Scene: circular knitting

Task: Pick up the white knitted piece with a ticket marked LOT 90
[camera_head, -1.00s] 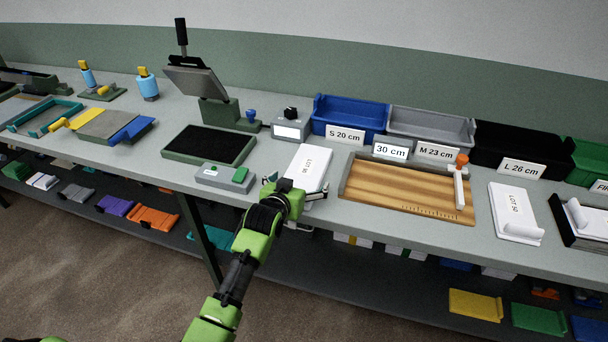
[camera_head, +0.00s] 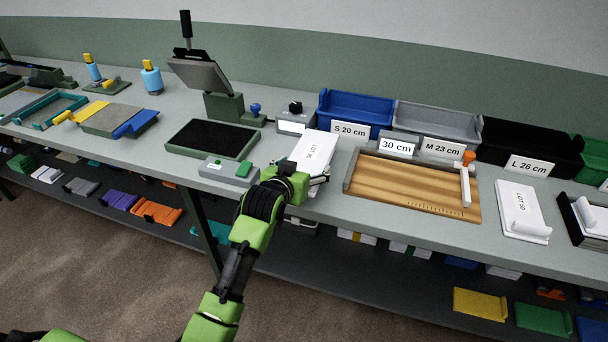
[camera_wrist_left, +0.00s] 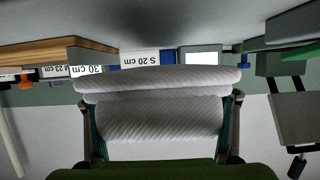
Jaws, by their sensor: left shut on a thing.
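A white knitted piece (camera_head: 312,149) with a ticket is in the head view, right of the black pad. Its ticket lettering is turned and small, and I cannot read the number surely. My left gripper (camera_head: 317,182) is shut on its near end. In the left wrist view the ribbed, rolled white fabric (camera_wrist_left: 160,118) lies between the two fingers (camera_wrist_left: 160,100). The piece looks tilted and raised off the table, its near end partly hidden by the gripper. Another white piece (camera_head: 517,203), its ticket apparently LOT 50, lies further right. My right gripper is not in view.
A wooden measuring board (camera_head: 415,185) is just right of the held piece. A small box with a green button (camera_head: 229,170) is left. Blue (camera_head: 352,108), grey (camera_head: 436,118) and black (camera_head: 525,147) bins stand behind. A white piece lies in a black tray (camera_head: 580,222) at right.

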